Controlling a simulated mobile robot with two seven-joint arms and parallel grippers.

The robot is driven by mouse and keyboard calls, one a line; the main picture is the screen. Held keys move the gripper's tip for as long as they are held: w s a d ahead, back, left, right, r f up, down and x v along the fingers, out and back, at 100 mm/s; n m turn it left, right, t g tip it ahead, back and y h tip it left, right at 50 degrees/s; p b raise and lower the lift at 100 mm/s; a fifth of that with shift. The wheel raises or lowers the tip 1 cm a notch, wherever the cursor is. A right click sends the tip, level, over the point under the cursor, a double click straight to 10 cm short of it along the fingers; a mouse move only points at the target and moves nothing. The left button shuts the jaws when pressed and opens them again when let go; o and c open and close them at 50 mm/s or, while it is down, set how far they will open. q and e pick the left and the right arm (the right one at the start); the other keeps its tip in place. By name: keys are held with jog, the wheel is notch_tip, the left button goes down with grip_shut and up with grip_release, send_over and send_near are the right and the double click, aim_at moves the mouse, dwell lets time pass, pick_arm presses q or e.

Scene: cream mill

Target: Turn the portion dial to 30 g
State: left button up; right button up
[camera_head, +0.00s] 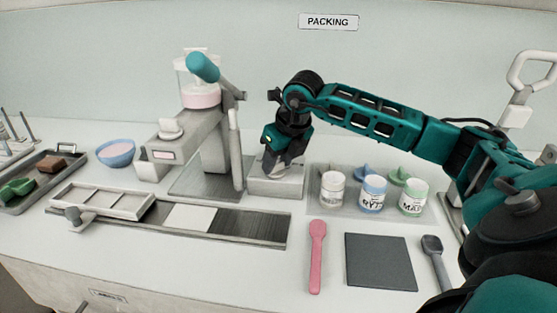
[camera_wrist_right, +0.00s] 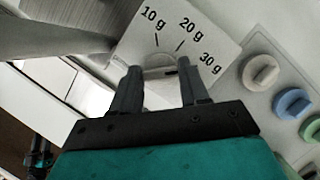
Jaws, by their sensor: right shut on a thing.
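The portion dial (camera_wrist_right: 158,74) is a pale round knob on a light plate (camera_wrist_right: 190,22) marked 10 g, 20 g and 30 g. The plate's base is a low grey box (camera_head: 285,187) in the head view, right of the mill. My right gripper (camera_wrist_right: 160,78) is shut on the dial, one finger on each side. In the head view my right gripper (camera_head: 276,170) reaches down onto the box and hides the dial. A small dark mark shows on the knob, but I cannot tell which value it points to.
The cream mill (camera_head: 208,125) with a teal handle stands just left of the box. A pink spatula (camera_head: 316,255) and a dark square mat (camera_head: 381,262) lie in front. A slide rail (camera_head: 250,227) runs front left.

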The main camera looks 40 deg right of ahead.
dwell(0.5)
jog(key=o, duration=1.1)
jog(key=shift+c, duration=0.2)
jog(key=v, duration=1.3)
jog(key=shift+w+a, duration=0.1)
